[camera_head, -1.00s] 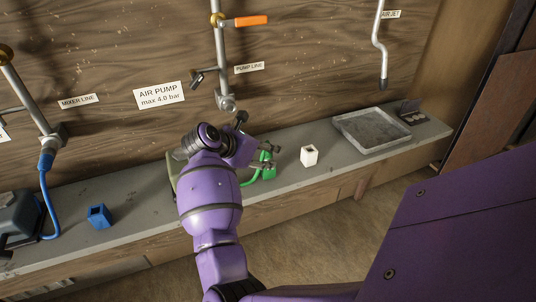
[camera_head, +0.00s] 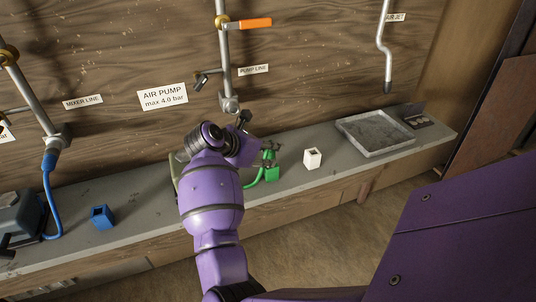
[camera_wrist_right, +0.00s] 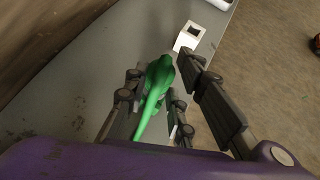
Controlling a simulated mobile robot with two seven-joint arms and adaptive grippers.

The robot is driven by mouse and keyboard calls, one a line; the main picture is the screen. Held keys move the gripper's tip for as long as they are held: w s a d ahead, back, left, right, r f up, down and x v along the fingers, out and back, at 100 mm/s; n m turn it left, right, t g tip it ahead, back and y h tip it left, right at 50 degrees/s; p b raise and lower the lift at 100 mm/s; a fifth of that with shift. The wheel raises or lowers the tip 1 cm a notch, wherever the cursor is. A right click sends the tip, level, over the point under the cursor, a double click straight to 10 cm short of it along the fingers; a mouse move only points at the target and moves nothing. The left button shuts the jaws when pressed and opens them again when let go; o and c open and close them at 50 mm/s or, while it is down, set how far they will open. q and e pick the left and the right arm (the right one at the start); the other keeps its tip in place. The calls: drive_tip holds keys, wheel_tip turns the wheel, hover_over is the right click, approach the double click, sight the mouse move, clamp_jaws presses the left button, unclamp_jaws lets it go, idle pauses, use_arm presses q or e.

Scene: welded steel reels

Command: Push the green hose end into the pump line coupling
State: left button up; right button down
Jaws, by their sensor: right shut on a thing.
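The green hose end (camera_head: 271,173) is held low over the grey ledge, with its green hose trailing left behind my right arm. My right gripper (camera_head: 267,155) is shut on it. In the right wrist view, the green hose end (camera_wrist_right: 160,76) lies between the dark fingers of my right gripper (camera_wrist_right: 157,90). The pump line coupling (camera_head: 229,103) is at the lower end of the vertical steel pipe beside the PUMP LINE label. It is up and left of the hose end and clearly apart from it. My left gripper is not in view.
A white square socket block (camera_head: 312,158) stands right of the hose end, and it also shows in the right wrist view (camera_wrist_right: 188,36). A grey tray (camera_head: 374,150) lies farther right. A blue block (camera_head: 102,217) and a blue hose (camera_head: 47,200) are at left. An orange-handled valve (camera_head: 254,23) sits above the coupling.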

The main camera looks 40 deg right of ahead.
wheel_tip(320, 180, up, 3)
drive_tip(key=shift+a+f, duration=0.15)
drive_tip(key=shift+f, duration=0.05)
use_arm(q)
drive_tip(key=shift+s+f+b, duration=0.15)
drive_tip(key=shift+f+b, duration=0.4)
drive_tip(key=shift+b, duration=0.05)
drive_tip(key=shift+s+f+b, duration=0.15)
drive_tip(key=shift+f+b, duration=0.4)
drive_tip(key=shift+b, duration=0.05)
use_arm(e)
drive_tip(key=s+a+r, duration=0.9)
drive_tip(key=a, duration=0.1)
drive_tip(key=shift+s+r, duration=0.3)
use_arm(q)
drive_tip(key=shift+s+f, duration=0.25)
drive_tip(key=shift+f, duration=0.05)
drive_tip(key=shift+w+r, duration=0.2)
